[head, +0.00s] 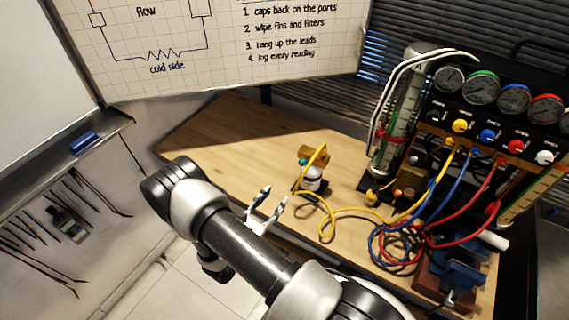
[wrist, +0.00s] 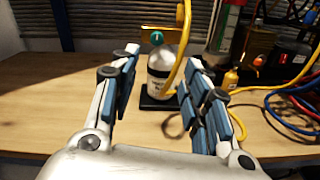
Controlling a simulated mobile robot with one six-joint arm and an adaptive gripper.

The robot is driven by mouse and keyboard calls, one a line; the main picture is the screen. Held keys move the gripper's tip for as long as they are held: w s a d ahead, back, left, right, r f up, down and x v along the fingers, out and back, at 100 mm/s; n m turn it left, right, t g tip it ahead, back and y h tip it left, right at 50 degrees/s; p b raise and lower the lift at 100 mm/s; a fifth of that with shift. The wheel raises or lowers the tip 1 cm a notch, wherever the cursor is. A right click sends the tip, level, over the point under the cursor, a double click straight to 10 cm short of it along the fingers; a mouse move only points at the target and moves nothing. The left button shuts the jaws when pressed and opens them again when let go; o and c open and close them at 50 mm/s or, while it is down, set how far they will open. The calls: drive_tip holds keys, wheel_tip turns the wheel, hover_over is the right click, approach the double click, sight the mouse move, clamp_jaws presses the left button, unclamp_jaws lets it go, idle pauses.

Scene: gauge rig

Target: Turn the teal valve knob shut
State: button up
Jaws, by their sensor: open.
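The teal valve knob (wrist: 157,38) sits at the top of a small white labelled bottle (wrist: 160,70), on the front of a brass block (wrist: 150,33). In the head view the knob (head: 302,162) is a small teal spot on the brass block (head: 314,156), above the bottle (head: 312,180). My gripper (wrist: 156,73) is open and empty, its two fingers spread to either side of the bottle in the picture. In the head view my gripper (head: 266,203) is left of and nearer than the bottle, apart from it.
The gauge rig (head: 490,115) with coloured hoses stands at the right, with a blue vise (head: 462,275) in front. The wooden table (head: 225,125) is clear at the left and back.

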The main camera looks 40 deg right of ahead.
approach(301, 164)
drive_tip(key=shift+t, duration=0.3)
drive_tip(key=x, duration=0.8)
drive_tip(key=shift+d+f, duration=0.1)
drive_tip(key=shift+d, duration=0.3)
drive_tip(key=shift+c, duration=0.6)
clamp_jaws()
